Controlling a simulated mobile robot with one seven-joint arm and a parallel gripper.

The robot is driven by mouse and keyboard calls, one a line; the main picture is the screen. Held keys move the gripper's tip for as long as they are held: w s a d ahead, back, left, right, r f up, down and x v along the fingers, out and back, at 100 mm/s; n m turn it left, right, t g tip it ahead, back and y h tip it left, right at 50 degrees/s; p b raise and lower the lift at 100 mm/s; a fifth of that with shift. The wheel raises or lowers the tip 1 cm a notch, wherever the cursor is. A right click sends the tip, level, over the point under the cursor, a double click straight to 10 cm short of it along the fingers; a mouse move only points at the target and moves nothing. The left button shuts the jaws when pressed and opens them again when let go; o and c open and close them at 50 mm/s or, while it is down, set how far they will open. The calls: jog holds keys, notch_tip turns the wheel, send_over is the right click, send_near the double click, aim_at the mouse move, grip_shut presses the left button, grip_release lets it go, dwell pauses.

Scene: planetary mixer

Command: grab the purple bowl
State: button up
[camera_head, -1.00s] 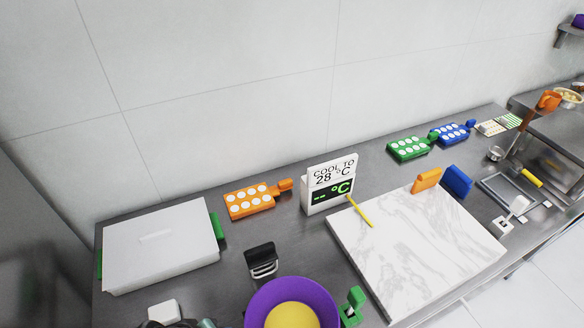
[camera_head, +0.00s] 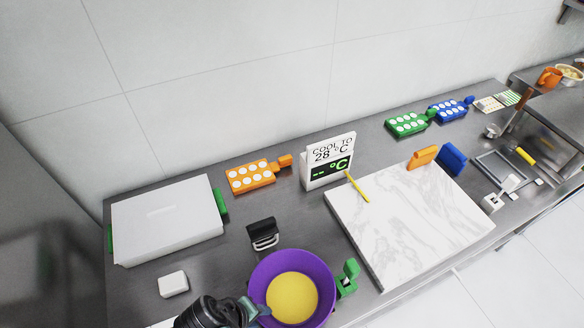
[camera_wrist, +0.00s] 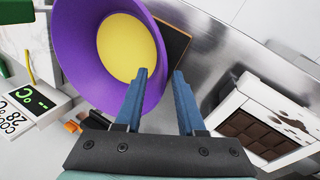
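The purple bowl (camera_head: 322,268) stands on the metal counter, with a yellow round area (camera_head: 292,297) inside it. It fills the upper left of the wrist view (camera_wrist: 85,60). My gripper (camera_head: 258,308) reaches in from the lower left in the head view and overlaps the bowl's left rim. In the wrist view the two blue fingers of my gripper (camera_wrist: 161,72) are apart. The left finger overlaps the bowl's wall, the right one lies outside it, and the rim edge shows between them. I cannot tell whether either finger touches the bowl.
A black-handled item (camera_head: 263,233) stands behind the bowl, and a green clip-like item (camera_head: 348,278) is close at its right. A white marble slab (camera_head: 405,225) lies further right. A white block (camera_head: 173,284) and lidded white box (camera_head: 167,220) are left. A temperature sign (camera_head: 328,162) stands behind.

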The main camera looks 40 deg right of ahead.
jog(key=shift+x, duration=1.65)
jog(key=shift+r, duration=0.1)
grip_shut()
